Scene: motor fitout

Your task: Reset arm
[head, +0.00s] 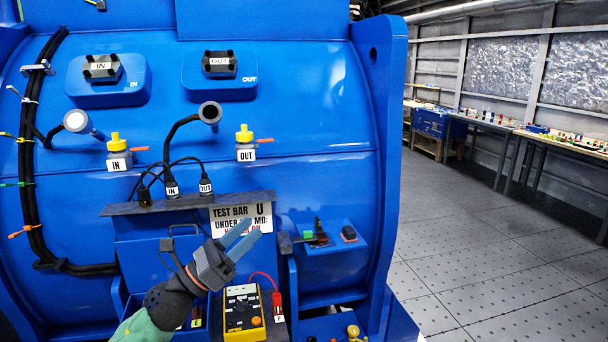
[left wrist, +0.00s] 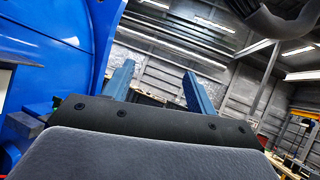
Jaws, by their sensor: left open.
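My left gripper (head: 240,241) is in front of the blue motor housing (head: 300,130), low and near the middle of the head view. Its two blue fingers are apart with nothing between them, and they point up and to the right. They overlap the white test bar sign (head: 228,214) in the picture and hide part of its text. The left wrist view also shows the open, empty fingers (left wrist: 157,88), with the housing at the left and the far wall behind. My right gripper is in neither view.
A yellow multimeter (head: 243,312) stands just below the gripper. A shelf with black plugs (head: 172,188) is above left, and a small blue ledge (head: 335,240) with parts is at right. Benches (head: 560,140) line the far wall. The grey floor (head: 480,250) at right is clear.

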